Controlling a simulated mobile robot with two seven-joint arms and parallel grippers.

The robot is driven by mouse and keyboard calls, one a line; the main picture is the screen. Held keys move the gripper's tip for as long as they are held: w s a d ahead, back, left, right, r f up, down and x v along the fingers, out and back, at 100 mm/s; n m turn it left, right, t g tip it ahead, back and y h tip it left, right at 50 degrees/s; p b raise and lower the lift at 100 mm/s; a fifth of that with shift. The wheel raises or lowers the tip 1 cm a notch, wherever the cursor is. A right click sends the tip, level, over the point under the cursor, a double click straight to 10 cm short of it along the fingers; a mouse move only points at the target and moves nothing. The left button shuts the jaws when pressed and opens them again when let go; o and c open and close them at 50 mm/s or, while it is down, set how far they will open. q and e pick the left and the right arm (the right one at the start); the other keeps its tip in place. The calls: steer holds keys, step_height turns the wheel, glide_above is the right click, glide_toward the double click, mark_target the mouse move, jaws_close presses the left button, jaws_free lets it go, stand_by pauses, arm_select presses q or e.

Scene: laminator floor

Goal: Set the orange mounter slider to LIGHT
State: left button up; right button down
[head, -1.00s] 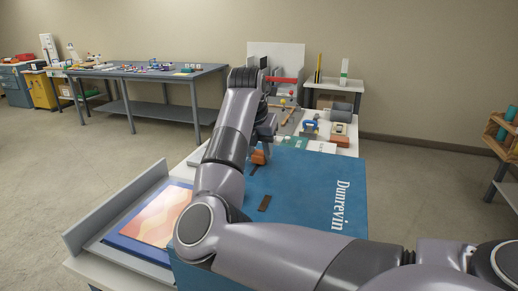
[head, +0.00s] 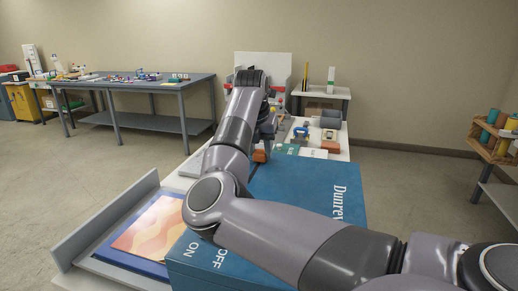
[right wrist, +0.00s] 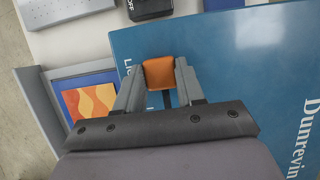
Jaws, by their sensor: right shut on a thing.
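The orange slider knob (right wrist: 160,74) stands in a dark slot on the blue Dunrevin machine (right wrist: 230,60). In the right wrist view my right gripper (right wrist: 158,84) has a finger on each side of the knob and is shut on it. Part of a white label starting "LI" shows beside the knob; the fingers hide the rest. My arm hides part of the machine's top. My left gripper is not in view.
A tray with an orange-patterned print (head: 150,228) lies left of the machine, with a grey raised wall (head: 105,228). Small tools and boxes crowd the bench (head: 338,155) behind it. A black box marked OFF (right wrist: 150,8) is near the slider.

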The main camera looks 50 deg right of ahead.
mark_target(258, 166)
steer(key=c, duration=1)
jaws_free()
steer(key=shift+d+r, duration=0.2)
steer(key=o, duration=0.3)
steer(key=shift+w+f, duration=0.1)
steer(key=shift+f, duration=0.05)
steer(key=shift+a+r, duration=0.1)
steer(key=shift+r, duration=0.1)
steer(key=b+v, duration=0.1)
steer(key=v, duration=0.5)
steer(key=shift+a+r, duration=0.15)
steer(key=shift+r, duration=0.25)
